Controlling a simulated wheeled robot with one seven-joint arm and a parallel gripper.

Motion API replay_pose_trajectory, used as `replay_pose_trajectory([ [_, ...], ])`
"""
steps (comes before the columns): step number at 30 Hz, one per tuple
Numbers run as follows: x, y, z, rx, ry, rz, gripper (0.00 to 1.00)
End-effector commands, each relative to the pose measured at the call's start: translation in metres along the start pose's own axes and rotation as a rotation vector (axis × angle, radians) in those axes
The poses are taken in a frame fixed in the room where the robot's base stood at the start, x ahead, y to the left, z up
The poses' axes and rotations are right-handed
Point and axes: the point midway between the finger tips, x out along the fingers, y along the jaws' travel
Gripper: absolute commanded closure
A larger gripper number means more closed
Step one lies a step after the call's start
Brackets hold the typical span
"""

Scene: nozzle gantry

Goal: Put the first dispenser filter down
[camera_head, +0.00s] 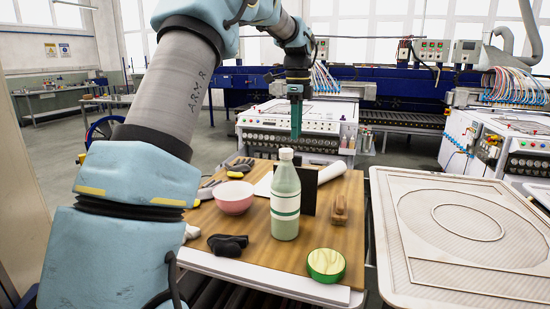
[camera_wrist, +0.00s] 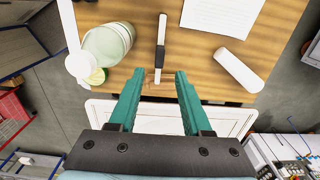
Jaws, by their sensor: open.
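A thin dark panel, which I take to be the dispenser filter, stands upright on the wooden table behind the bottle (camera_head: 309,190). In the wrist view the panel (camera_wrist: 161,35) shows edge-on from above as a narrow strip. My gripper (camera_head: 296,133) is above the table with its teal fingers pointing down. In the wrist view my gripper (camera_wrist: 160,74) is open, with nothing held between its fingers. The panel's strip lies beyond the fingertips, roughly in line with the gap, and looks apart from them. The bottle hides part of the panel in the head view.
The green bottle (camera_head: 286,205) stands close to the panel. A pink bowl (camera_head: 234,199), black object (camera_head: 228,244), green round tin (camera_head: 326,264), wooden brush (camera_head: 340,209) and white roll (camera_head: 332,172) crowd the wooden table (camera_head: 258,257). A pale patterned board (camera_head: 400,255) lies to the right.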

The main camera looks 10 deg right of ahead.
Motion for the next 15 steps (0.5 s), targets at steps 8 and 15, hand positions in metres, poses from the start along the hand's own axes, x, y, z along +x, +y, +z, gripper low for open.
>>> replay_pose_trajectory([
  [8, 0.011, 0.018, 0.02, -0.157, -0.004, -0.008, 0.51],
  [15, 0.058, 0.098, 0.081, -0.731, 0.001, -0.05, 0.51],
])
